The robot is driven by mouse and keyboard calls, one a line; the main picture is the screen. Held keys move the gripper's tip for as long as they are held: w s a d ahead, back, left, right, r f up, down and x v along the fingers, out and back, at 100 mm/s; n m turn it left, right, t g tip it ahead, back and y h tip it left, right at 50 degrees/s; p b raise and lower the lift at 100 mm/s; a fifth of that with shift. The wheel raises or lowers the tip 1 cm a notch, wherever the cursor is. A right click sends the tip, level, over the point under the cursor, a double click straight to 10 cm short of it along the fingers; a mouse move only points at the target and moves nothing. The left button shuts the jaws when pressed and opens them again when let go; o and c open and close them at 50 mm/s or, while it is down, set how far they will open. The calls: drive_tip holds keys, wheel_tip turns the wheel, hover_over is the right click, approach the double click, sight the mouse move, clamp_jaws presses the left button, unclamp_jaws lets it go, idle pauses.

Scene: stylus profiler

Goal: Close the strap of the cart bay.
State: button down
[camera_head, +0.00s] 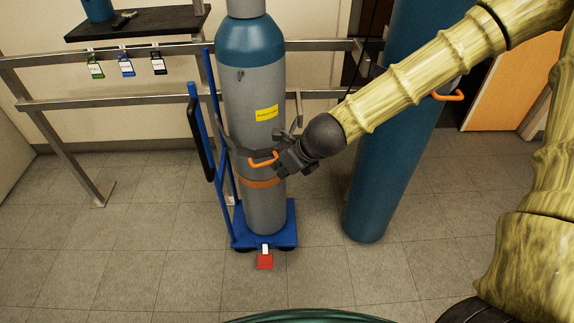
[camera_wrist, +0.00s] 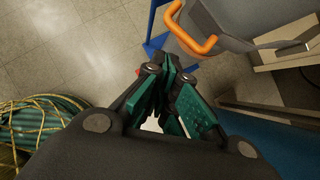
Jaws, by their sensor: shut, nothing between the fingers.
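The cart bay is a blue cart (camera_head: 233,228) holding an upright grey cylinder (camera_head: 252,100) with a teal shoulder. A dark strap (camera_head: 236,149) runs from the cart's left side across the cylinder's front. Its orange handle (camera_head: 262,161) sits at the front, just left of my gripper (camera_head: 279,166). In the wrist view the orange handle (camera_wrist: 197,44) is beyond and to the right of my fingertips (camera_wrist: 165,72), and looks apart from them. My gripper is shut and empty. Whether the strap's end is latched is hidden by my gripper and wrist.
A teal cylinder (camera_head: 375,190) stands to the right, behind my arm, with another orange handle (camera_head: 449,96) near it. A metal rail (camera_head: 130,98) runs behind, with tags (camera_head: 126,65) hanging. The floor at left is clear.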

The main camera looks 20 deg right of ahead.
drive_tip(key=w+a+f, duration=0.3)
drive_tip(key=w+f, duration=0.2)
idle(0.4)
drive_tip(key=shift+w, duration=0.1)
drive_tip(key=w+a+m+t+h+b, duration=0.1)
drive_tip(key=w+a+m+h+b, duration=0.1)
drive_tip(key=w+a+m, duration=0.2)
drive_tip(key=w+a, duration=0.2)
drive_tip(key=w, duration=0.2)
drive_tip(key=shift+a+m+h, duration=0.3)
drive_tip(key=shift+a, duration=0.05)
drive_tip(key=shift+r, duration=0.1)
